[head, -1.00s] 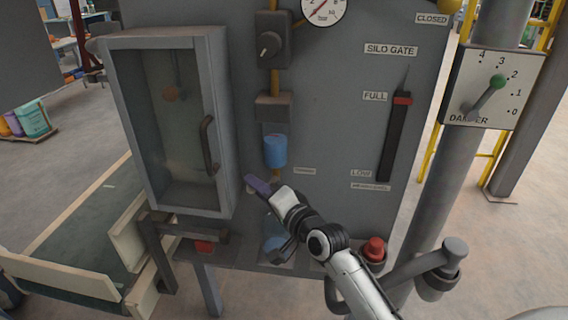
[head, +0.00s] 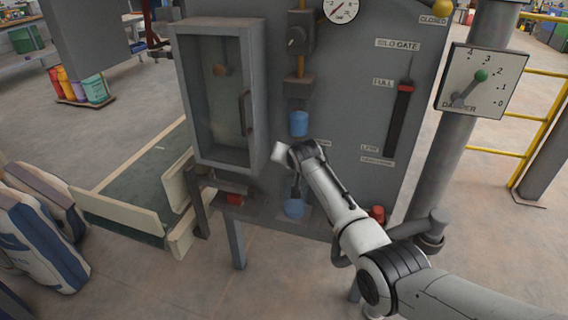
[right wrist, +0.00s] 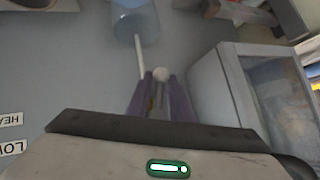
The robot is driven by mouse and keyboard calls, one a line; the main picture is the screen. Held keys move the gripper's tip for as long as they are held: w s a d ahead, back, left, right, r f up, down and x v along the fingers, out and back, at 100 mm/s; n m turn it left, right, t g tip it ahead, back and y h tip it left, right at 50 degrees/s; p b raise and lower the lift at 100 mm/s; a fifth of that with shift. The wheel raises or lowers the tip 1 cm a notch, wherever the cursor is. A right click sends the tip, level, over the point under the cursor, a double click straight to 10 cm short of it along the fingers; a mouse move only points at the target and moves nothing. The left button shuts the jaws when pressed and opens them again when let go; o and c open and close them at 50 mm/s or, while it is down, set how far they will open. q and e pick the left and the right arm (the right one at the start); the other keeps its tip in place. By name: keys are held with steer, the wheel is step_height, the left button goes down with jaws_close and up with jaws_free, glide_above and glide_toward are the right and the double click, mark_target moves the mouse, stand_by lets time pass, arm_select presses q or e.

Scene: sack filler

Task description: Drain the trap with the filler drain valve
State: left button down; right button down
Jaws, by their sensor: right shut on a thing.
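In the head view my right gripper (head: 280,153) is in front of the grey panel, just below the blue trap bowl (head: 299,123). The gripper hides the drain valve there and its own fingertips. In the right wrist view the purple fingers (right wrist: 160,92) are shut on a small part with a pale round end (right wrist: 161,74), which looks like the drain valve handle. A pale tube (right wrist: 139,52) runs beside the fingers to a blue container (right wrist: 134,20), probably the lower blue cup (head: 294,208) in the head view. My left gripper is not in view.
A glass-fronted cabinet (head: 259,80) with a handle stands left of the gripper; its side is close in the wrist view (right wrist: 215,85). A red button (head: 377,213) sits near my forearm. A damper post (head: 457,160) stands at right. Filled sacks (head: 40,230) are at left.

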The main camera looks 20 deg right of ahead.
steer(key=shift+s+d+f+n+g+h, duration=0.2)
steer(key=shift+d+n+g+h, duration=0.2)
steer(key=shift+g+h, duration=0.15)
arm_select(q)
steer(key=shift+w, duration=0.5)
steer(key=shift+b, duration=0.3)
arm_select(e)
steer(key=shift+s+h, duration=0.1)
steer(key=shift+h, duration=0.15)
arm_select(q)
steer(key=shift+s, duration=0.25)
arm_select(e)
steer(key=c, duration=1.8)
jaws_free()
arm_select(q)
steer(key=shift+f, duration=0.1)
arm_select(e)
steer(key=shift+r, duration=0.2)
